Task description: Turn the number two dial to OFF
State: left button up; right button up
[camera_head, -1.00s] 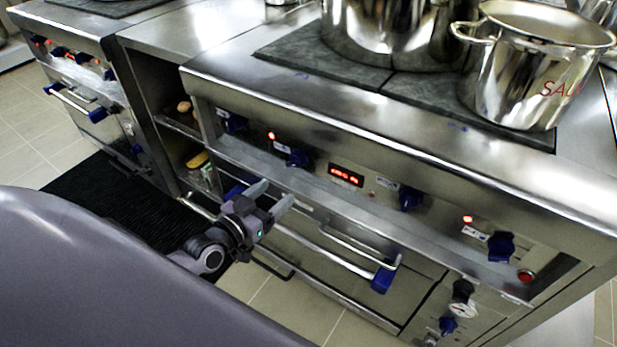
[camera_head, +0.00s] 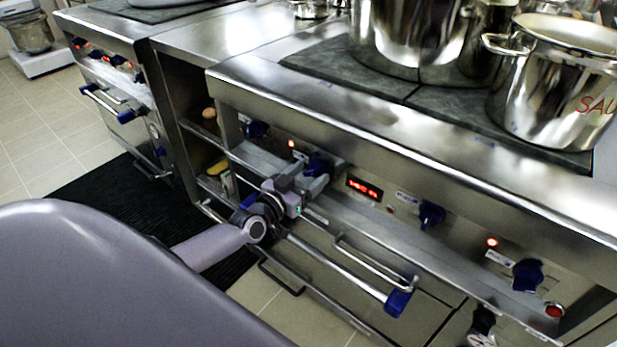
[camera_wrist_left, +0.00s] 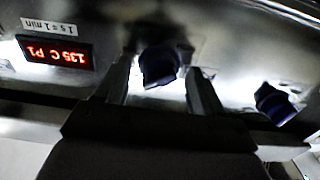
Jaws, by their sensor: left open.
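The front panel of the stove (camera_head: 460,235) carries a row of blue dials. The second dial from the left (camera_head: 317,163), apparently number two, has a lit orange-red lamp (camera_head: 291,143) beside it. My left gripper (camera_head: 304,176) is open in front of this dial. In the left wrist view, which is upside down, the same dial (camera_wrist_left: 158,66) sits between the two spread fingers of the left gripper (camera_wrist_left: 160,84), with gaps on both sides. The dial's markings are not readable, so I cannot tell its setting. My right gripper is not in view.
The first dial (camera_head: 255,129) is to the left; a red display (camera_head: 364,188) and a third dial (camera_head: 431,215) are to the right. The oven door handle (camera_head: 345,268) juts out below. Steel pots (camera_head: 550,95) stand on the cooktop. An open shelf bay is at the left.

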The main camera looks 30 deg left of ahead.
pick_arm(q)
jog(key=shift+w, duration=0.25)
jog(key=c, duration=1.1)
jog(key=shift+o, duration=0.2)
jog(key=n, duration=0.4)
jog(key=shift+d+n, duration=0.1)
jog(key=shift+n, duration=0.3)
jog(key=n+b, duration=0.1)
jog(key=n, duration=0.4)
jog(key=shift+n, duration=0.7)
